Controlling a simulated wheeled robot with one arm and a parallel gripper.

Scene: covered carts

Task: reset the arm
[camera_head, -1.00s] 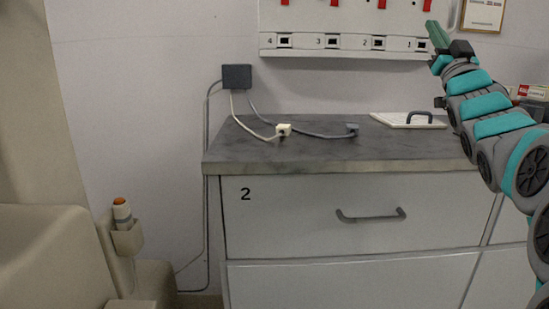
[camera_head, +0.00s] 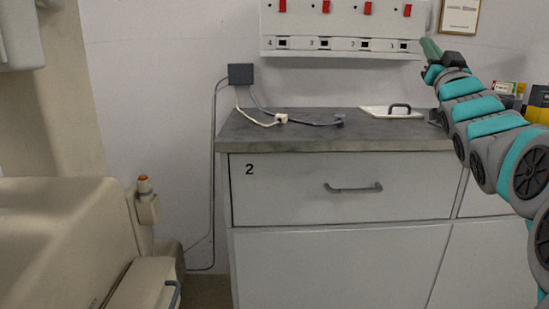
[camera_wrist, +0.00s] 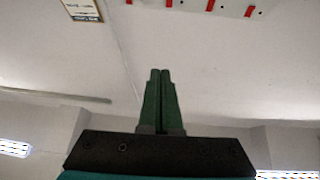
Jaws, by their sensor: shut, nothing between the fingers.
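My gripper (camera_head: 430,47) is raised at the right of the head view, at the end of my teal and grey arm. It is in front of the wall, near the right end of the numbered panel (camera_head: 340,47). In the wrist view its two green fingers (camera_wrist: 160,76) are together, with nothing between them. They point up toward bare wall and ceiling.
A grey counter (camera_head: 350,136) bears a white connector (camera_head: 281,118), a grey connector (camera_head: 339,120) and a white lid with a dark handle (camera_head: 391,111). Drawer 2 (camera_head: 300,200) is closed below. A beige cart (camera_head: 60,240) stands left. Small boxes (camera_head: 504,88) lie behind my arm.

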